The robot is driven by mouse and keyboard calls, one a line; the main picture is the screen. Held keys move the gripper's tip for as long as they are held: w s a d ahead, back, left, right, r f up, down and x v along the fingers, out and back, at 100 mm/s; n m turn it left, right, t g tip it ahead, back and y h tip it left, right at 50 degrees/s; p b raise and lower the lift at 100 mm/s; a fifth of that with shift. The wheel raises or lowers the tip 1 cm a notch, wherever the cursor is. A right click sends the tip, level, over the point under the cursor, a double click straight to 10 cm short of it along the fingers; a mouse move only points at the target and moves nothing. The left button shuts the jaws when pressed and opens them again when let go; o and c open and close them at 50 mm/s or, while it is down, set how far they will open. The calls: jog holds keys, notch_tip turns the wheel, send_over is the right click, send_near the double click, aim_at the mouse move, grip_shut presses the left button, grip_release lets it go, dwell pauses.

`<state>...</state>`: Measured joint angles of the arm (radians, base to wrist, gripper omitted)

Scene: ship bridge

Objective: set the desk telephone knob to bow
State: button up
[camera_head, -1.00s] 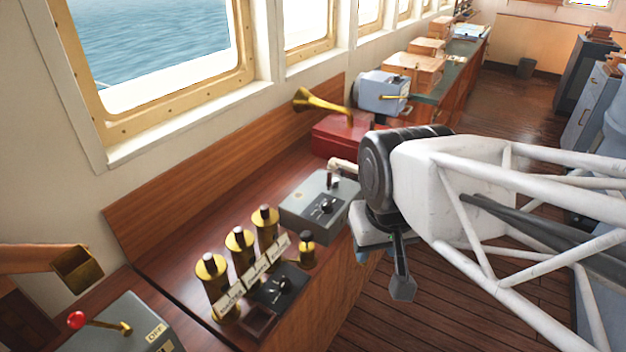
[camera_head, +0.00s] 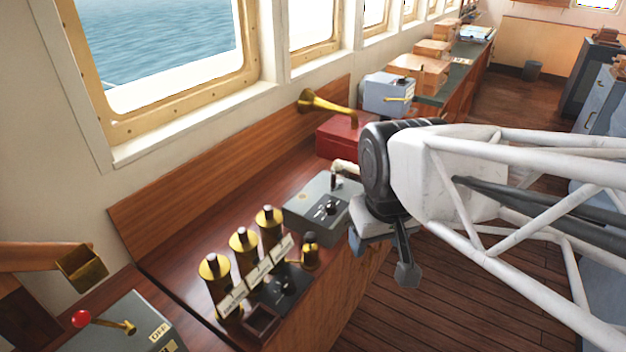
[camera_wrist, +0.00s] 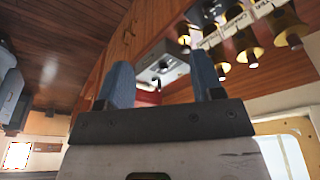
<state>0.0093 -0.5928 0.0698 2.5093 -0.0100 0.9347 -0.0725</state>
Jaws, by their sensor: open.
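A grey box (camera_head: 299,209) with a black knob (camera_head: 329,209) on its sloped top sits on the wooden desk. A second, dark panel with a knob (camera_head: 279,283) sits beside the brass cylinders. I cannot read either knob's markings or setting, nor tell which unit is the desk telephone. My gripper (camera_head: 356,240) hangs just right of the grey box, past the desk's front edge, partly hidden by my wrist. In the wrist view my gripper (camera_wrist: 161,62) has its two blue fingers apart and empty. The grey box (camera_wrist: 147,74) shows between them, farther off.
Several labelled brass cylinders (camera_head: 243,249) stand upright left of the grey box. A red box (camera_head: 337,137) and brass horn (camera_head: 326,104) are behind it. A red-knobbed lever unit (camera_head: 117,325) is at lower left. Open floor (camera_head: 365,315) lies right of the desk.

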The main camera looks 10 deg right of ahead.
jog(key=w+f+n, duration=0.1)
jog(key=w+n, duration=0.5)
jog(key=w, duration=0.5)
jog(key=n+g, duration=0.3)
jog(key=n, duration=0.9)
send_over(330, 205)
jog(key=f, duration=1.2)
jog(key=shift+s+f, duration=0.2)
jog(key=shift+f, duration=0.2)
jog(key=shift+w+f, duration=0.3)
jog(key=shift+f, duration=3.9)
jog(key=c, duration=0.9)
